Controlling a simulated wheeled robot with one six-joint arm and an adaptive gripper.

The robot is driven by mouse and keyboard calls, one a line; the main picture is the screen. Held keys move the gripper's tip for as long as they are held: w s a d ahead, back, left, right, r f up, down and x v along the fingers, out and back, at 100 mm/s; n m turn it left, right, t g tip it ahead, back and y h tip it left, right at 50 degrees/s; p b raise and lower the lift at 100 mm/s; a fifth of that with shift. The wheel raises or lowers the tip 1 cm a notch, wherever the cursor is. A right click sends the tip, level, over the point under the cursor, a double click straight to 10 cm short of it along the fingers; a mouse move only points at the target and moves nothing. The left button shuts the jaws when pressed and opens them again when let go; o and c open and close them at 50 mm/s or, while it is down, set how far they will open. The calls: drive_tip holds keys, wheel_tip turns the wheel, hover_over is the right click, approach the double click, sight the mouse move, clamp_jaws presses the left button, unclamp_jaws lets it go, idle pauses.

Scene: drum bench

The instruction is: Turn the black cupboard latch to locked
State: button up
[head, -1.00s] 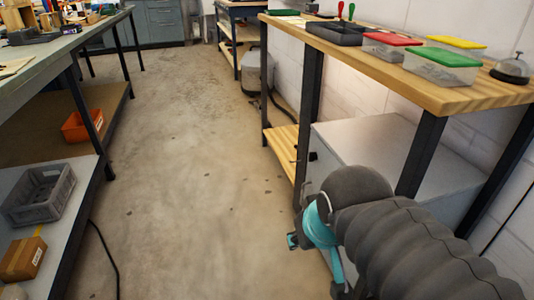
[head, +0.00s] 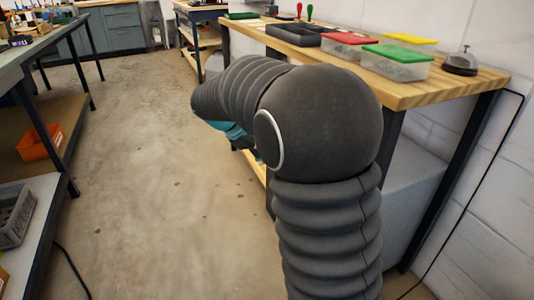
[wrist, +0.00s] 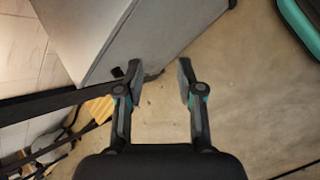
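The grey cupboard (head: 412,185) stands under the wooden bench, mostly hidden behind my arm in the head view. In the wrist view its grey body (wrist: 150,30) fills the upper middle. A small dark piece (wrist: 152,75) shows at the cupboard's lower edge, just beside the left fingertip. It may be the black latch, but its turn position cannot be made out. My gripper (wrist: 160,70) is open, with a clear gap between the fingers and nothing held. Whether the left finger touches the dark piece cannot be told. In the head view my gripper is hidden behind my arm.
The wooden bench (head: 420,95) holds a red-lidded box (head: 348,45), a green-lidded box (head: 397,63) and a bell (head: 461,64). Dark bench legs stand close to the cupboard. The concrete floor (head: 150,190) to the left is clear. Another bench (head: 35,50) lines the left side.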

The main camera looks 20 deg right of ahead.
drive_tip(key=w+f+n+h, duration=0.9)
drive_tip(key=w+f+h, duration=0.1)
drive_tip(key=w+f, duration=1.2)
drive_tip(key=w+d+r+p, duration=0.1)
drive_tip(key=d, duration=1.2)
drive_tip(key=shift+w, duration=0.15)
drive_tip(key=shift+r, duration=0.1)
clamp_jaws()
